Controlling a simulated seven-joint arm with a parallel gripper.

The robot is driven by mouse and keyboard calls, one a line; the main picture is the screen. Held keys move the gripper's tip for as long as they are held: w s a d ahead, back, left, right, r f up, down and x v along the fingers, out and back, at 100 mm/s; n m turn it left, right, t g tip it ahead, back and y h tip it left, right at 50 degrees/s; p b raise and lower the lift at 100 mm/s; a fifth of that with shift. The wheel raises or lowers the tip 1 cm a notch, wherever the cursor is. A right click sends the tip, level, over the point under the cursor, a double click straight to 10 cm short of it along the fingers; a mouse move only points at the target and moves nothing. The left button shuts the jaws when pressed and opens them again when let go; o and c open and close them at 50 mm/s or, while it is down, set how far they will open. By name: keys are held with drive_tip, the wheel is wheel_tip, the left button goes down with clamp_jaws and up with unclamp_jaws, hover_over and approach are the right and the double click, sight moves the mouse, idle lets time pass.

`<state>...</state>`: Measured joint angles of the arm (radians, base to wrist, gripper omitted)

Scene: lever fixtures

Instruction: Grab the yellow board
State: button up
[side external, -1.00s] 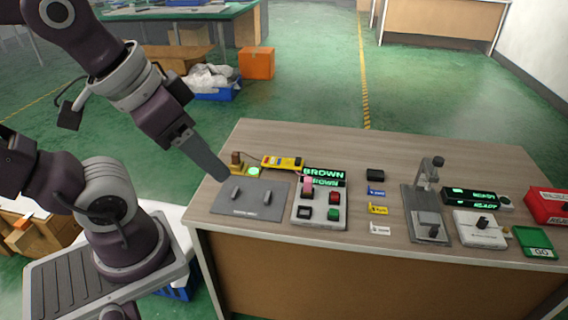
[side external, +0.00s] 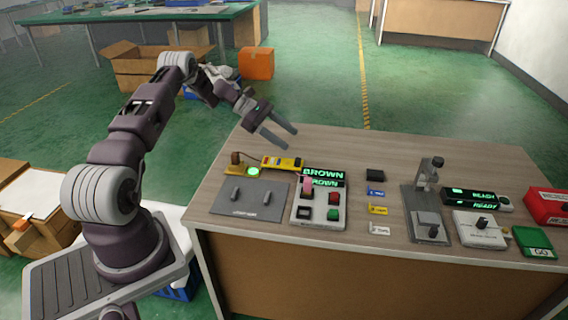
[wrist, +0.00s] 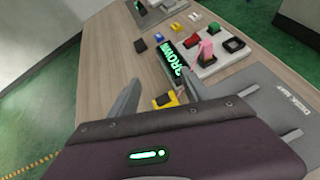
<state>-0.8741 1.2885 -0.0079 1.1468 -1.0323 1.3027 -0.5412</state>
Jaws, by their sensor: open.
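A small flat yellow board (side external: 378,209) lies on the table between a blue one (side external: 376,191) and a white one (side external: 380,228). In the wrist view the yellow board (wrist: 176,26) is small and far off, beyond the fingertips. A larger yellow device (side external: 284,163) lies at the table's back left; part of it shows between my fingers in the wrist view (wrist: 166,100). My gripper (side external: 292,139) is open and empty, raised over the back left of the table, well apart from the yellow board. In the wrist view its two fingers (wrist: 161,79) are spread.
A display reading BROWN (side external: 324,177) and a button panel with a pink lever (side external: 308,186) stand left of the boards. A black block (side external: 375,175) lies behind them, and a grey lever fixture (side external: 427,200) stands to their right. A grey mat (side external: 250,198) lies at front left.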

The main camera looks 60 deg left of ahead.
sight(295, 160)
drive_tip(key=a+f+n+t, duration=0.1)
drive_tip(key=f, duration=0.1)
drive_tip(key=s+a+f+n, duration=0.1)
drive_tip(key=a+f, duration=0.1)
drive_tip(key=f, duration=0.1)
drive_tip(key=s+a+f+n+t, duration=0.1)
drive_tip(key=f, duration=0.2)
drive_tip(key=shift+a+n+t, duration=0.25)
drive_tip(key=shift+n+t, duration=0.05)
drive_tip(key=shift+n, duration=0.1)
drive_tip(key=x, duration=0.7)
drive_tip(key=shift+r, duration=0.25)
drive_tip(key=c, duration=1)
